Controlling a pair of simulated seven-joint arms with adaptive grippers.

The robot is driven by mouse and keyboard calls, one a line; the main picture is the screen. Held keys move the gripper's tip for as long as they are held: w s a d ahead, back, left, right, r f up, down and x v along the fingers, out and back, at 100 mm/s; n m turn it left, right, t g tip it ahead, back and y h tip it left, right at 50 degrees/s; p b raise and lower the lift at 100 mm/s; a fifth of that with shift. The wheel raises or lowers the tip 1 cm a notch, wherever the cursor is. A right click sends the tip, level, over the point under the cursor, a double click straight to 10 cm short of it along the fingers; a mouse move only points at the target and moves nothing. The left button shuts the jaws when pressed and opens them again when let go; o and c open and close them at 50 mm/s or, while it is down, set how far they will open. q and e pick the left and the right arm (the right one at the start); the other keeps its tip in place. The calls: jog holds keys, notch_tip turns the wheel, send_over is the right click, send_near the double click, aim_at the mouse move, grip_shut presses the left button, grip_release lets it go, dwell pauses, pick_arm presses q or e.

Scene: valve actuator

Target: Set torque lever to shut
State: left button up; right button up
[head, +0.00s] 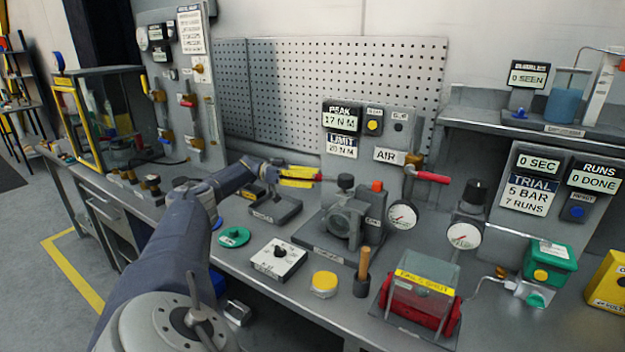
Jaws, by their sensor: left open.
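The grey valve actuator (345,222) stands on the bench in the middle of the head view, with a dark round knob (345,182) on top. My left gripper (312,177) is left of the actuator, at about the height of its top. Its yellow fingers point right and are open. A small red piece (318,178) shows at the fingertips; I cannot tell whether it is the torque lever's grip or whether the fingers touch it. The rest of the lever is not clearly visible. My right gripper is not in view.
A dark stand (275,208) sits below my left gripper. A dial box (279,259), a yellow cap (324,284) and a wooden-handled tool (363,270) stand in front. A red-handled air valve (432,177) and a gauge (403,215) are right of the actuator.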

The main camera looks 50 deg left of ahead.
pick_arm(q)
jog(key=shift+r, duration=5)
jog(key=shift+c, duration=0.4)
